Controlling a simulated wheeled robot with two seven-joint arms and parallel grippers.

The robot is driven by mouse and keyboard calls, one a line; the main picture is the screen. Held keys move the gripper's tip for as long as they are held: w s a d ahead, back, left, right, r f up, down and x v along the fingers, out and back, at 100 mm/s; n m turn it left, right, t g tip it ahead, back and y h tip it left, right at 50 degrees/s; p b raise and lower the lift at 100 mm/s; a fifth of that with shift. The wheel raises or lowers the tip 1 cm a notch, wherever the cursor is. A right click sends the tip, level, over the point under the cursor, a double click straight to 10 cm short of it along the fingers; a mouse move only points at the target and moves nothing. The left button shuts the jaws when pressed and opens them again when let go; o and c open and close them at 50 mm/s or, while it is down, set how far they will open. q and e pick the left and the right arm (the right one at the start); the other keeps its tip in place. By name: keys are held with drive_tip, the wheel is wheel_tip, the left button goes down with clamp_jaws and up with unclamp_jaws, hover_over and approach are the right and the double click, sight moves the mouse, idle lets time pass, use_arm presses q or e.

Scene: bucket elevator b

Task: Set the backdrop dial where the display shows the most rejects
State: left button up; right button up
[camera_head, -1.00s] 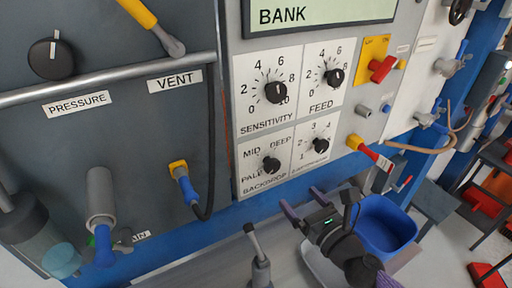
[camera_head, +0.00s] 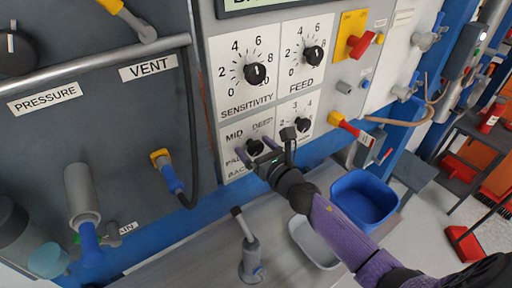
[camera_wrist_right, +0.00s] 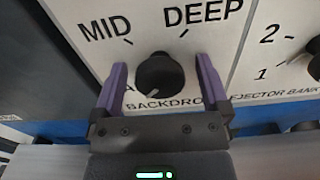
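The backdrop dial (camera_head: 254,147) is a small black knob on a white plate marked PALE, MID and DEEP. It also shows in the right wrist view (camera_wrist_right: 160,76). My right gripper (camera_head: 259,148) is in front of it. In the right wrist view the gripper (camera_wrist_right: 162,76) is open, with one purple finger on each side of the knob and gaps between. I cannot tell its depth along the knob or the pointer's exact setting. The display (camera_head: 285,4) shows only its bottom edge, so no reading is visible. My left gripper is not in view.
The sensitivity dial (camera_head: 255,74) and feed dial (camera_head: 313,55) sit above, and the ejector bank dial (camera_head: 302,124) is close on the right. A blue bin (camera_head: 364,200) stands below right. A grey lever (camera_head: 248,245) rises from the ledge below.

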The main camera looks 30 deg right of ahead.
drive_tip(key=c, duration=1.2)
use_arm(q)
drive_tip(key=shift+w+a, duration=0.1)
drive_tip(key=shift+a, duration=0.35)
